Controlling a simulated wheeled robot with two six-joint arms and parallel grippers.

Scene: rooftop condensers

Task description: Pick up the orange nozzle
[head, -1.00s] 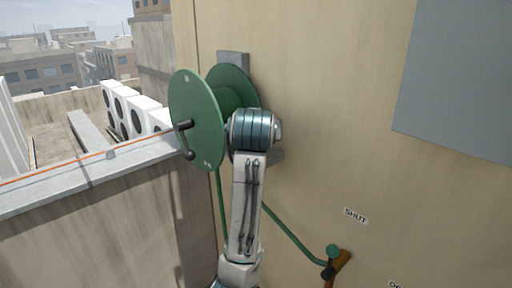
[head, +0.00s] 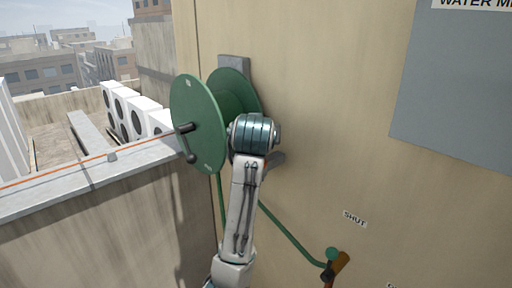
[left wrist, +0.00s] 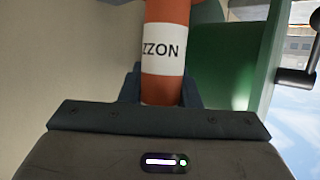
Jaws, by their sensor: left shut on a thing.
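The orange nozzle (left wrist: 163,88) carries a white band with dark letters and stands between the dark fingers of my left gripper (left wrist: 160,92) in the left wrist view. The gripper is shut on it. The nozzle's upper end is cut off by the frame, and its lower end is hidden by the gripper body. In the head view my left arm reaches up from the bottom beside the green hose reel (head: 199,122). There the wrist hides the nozzle and most of the gripper. My right gripper is in neither view.
The reel is fixed to a tan wall and has a dark crank handle. A green hose (head: 292,237) runs down to a valve (head: 332,257) near a "SHUT" label (head: 354,219). A parapet (head: 90,180) lies left, with white condenser units (head: 130,110) beyond. A grey panel (head: 455,90) is at right.

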